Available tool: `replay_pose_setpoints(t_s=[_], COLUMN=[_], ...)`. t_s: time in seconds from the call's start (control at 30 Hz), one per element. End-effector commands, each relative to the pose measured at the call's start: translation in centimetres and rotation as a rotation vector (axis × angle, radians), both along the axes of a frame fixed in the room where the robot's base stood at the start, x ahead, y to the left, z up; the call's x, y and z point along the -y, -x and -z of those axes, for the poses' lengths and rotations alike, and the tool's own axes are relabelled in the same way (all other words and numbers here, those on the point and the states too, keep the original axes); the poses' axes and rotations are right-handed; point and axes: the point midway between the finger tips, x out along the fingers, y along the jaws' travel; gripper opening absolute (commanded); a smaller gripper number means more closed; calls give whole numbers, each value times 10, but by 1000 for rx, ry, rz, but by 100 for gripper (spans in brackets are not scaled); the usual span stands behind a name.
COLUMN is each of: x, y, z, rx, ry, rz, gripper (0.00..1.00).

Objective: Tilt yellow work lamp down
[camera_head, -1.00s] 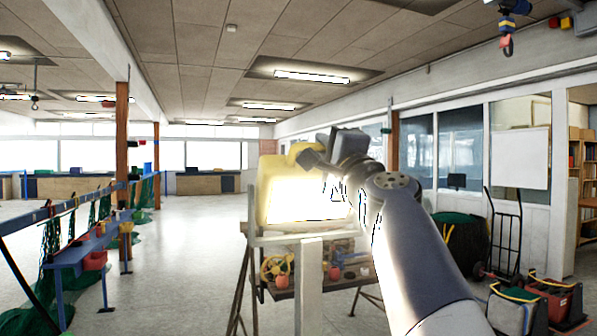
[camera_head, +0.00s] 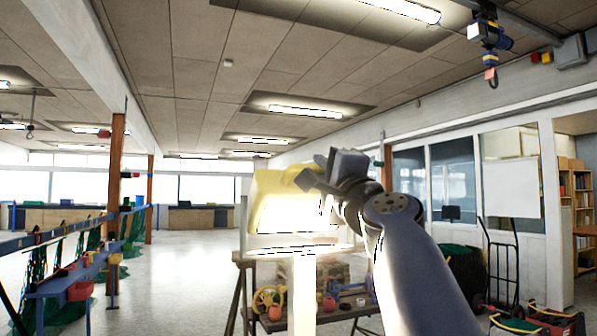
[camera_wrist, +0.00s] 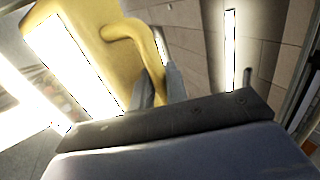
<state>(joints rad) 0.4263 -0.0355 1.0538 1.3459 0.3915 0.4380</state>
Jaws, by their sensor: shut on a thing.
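The yellow work lamp (camera_head: 272,190) is in the middle of the head view, lit and on top of a stand. Its bright face is toward me and slanted downward. My gripper (camera_head: 308,180) is at the lamp's upper right side. In the wrist view, the lamp's yellow housing (camera_wrist: 85,25) fills the upper left, with its glowing face at the left edge. My gripper (camera_wrist: 160,88) is shut on the lamp's curved yellow handle (camera_wrist: 140,35), whose end passes between the fingers. Glare hides the lamp's mount.
A workbench (camera_head: 345,304) with several small items stands behind the lamp stand. A hand truck (camera_head: 500,265) and bags are at the right. A blue rail with green nets (camera_head: 70,255) runs along the left. The floor (camera_head: 190,262) between is clear.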

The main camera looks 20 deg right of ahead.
Motion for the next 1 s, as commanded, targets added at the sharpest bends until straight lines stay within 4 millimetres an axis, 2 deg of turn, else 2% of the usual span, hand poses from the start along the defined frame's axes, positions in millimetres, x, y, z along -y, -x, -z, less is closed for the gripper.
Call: replay_pose_setpoints(t_s=[0.4,0.43,0.6,0.87,1.0], x=[0,0,0,0,1], y=[-1,-1,-1,0,8], z=[3,3,2,2,7], rx=[-5,-5,-3,-3,-1], ry=[-1,-1,-1,-1,0], rz=[0,0,0,0,2], gripper=[0,17,31,32,32])
